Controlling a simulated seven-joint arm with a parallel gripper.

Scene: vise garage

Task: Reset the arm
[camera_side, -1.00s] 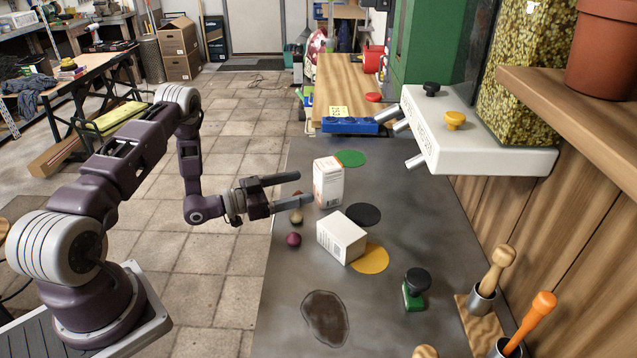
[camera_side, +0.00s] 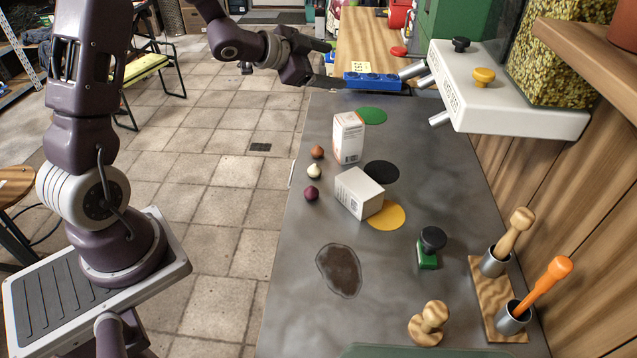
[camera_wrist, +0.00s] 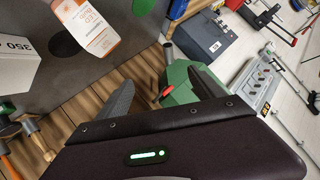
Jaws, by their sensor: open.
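My gripper (camera_side: 335,64) is open and empty, raised at the far left edge of the grey table (camera_side: 385,285) in the side view. Its two dark fingers point right, near the blue block. In the wrist view the spread fingers (camera_wrist: 163,92) have nothing between them. An upright white and orange box (camera_side: 348,138) stands near the green disc. A second white box (camera_side: 359,193) lies between the black and yellow discs. Both boxes are apart from the gripper; they also show at the upper left of the wrist view, the orange one (camera_wrist: 86,27) and the white one (camera_wrist: 16,65).
A white fixture with knobs (camera_side: 505,95) juts out at right. A green-based stamp (camera_side: 429,247), wooden stamp (camera_side: 428,324) and tool holder (camera_side: 490,300) stand nearer.

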